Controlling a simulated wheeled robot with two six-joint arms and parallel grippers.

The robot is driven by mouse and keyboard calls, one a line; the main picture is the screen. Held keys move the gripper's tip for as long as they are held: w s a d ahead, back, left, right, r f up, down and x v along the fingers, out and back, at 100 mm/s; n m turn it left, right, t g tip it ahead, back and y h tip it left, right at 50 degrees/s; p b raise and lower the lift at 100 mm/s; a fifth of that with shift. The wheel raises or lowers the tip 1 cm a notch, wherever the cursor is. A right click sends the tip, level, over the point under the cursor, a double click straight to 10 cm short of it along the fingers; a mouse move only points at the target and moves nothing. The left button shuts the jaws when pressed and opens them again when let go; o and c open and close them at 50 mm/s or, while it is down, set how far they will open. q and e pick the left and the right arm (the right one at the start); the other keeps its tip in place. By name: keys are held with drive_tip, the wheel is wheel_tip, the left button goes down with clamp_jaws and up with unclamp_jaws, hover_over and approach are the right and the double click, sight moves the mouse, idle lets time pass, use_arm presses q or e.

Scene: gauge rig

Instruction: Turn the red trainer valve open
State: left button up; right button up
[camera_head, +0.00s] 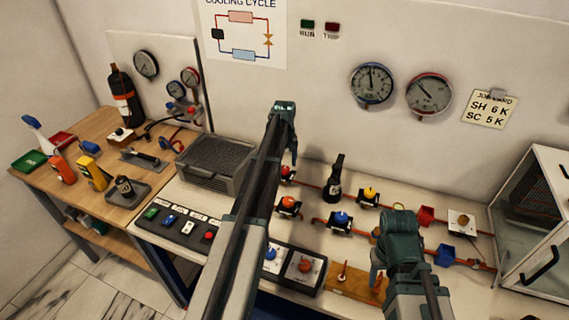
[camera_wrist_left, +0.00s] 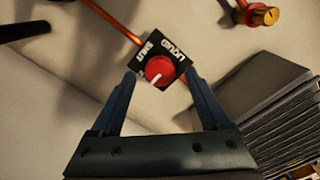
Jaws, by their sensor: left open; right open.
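The red valve (camera_wrist_left: 160,69) has a round red knob with a white mark, on a black plate labelled LIQUID and SHUT, set on a copper pipe. In the head view the red valve (camera_head: 288,173) sits at the back of the bench, partly hidden by my left arm. My left gripper (camera_head: 284,112) is above it. In the left wrist view my left gripper (camera_wrist_left: 160,74) is open, with a fingertip on either side of the knob and no clear grip on it. My right gripper (camera_head: 400,225) is over the bench's right part; its fingertips are mostly hidden.
A dark bottle (camera_head: 335,178) stands right of the red valve. Orange (camera_head: 288,204), blue (camera_head: 342,218) and yellow (camera_head: 369,193) knobs sit close by. A grey ribbed box (camera_head: 215,160) is to the left. A glass-sided cabinet (camera_head: 535,220) bounds the right.

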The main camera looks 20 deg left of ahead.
sight(285, 168)
use_arm(q)
wheel_tip(285, 168, up, 12)
drive_tip(key=p, duration=1.1)
drive_tip(key=shift+r, duration=0.15)
drive_tip(key=s+d+f+m+b, duration=0.2)
drive_tip(key=s+d+m, duration=0.1)
drive_tip(key=s+d, duration=0.55)
drive_tip(key=s+d+f+m+b, duration=0.25)
drive_tip(key=s+d, duration=0.35)
drive_tip(key=d, duration=0.5)
drive_tip(key=s+d+f+m+b, duration=0.1)
drive_tip(key=s+d+m, duration=0.3)
drive_tip(key=s, duration=0.4)
drive_tip(key=s+d+f+m+y+b, duration=0.1)
drive_tip(key=s+d+f+m, duration=0.1)
drive_tip(key=s+d+m, duration=0.2)
drive_tip(key=s+d, duration=0.2)
drive_tip(key=s, duration=0.2)
drive_tip(key=shift+s+d, duration=0.15)
